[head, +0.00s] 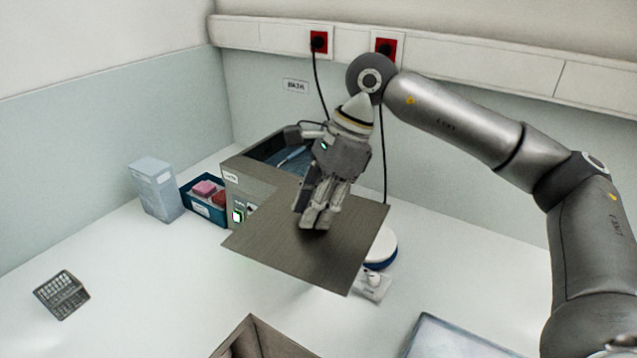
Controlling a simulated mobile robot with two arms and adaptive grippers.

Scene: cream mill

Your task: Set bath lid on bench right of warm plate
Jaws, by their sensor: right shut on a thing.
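The bath lid (345,258) is a flat grey-brown square plate, held roughly level above the bench in the head view. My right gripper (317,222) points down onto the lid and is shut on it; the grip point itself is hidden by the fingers. Behind the lid stands the open water bath (240,187), with blue water and an object inside. The lid overlaps the bath's front right part in the picture. A round white and blue device (383,246), perhaps the warm plate, is partly hidden behind the lid's right edge. My left gripper is not in view.
A blue bin (202,205) with pink and red items and a white box (155,188) stand left of the bath. A grey rack (62,294) lies at left. A small white item (372,285), a brown box (258,340) and a pale tray (455,338) are in front. Bench beyond the round device looks clear.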

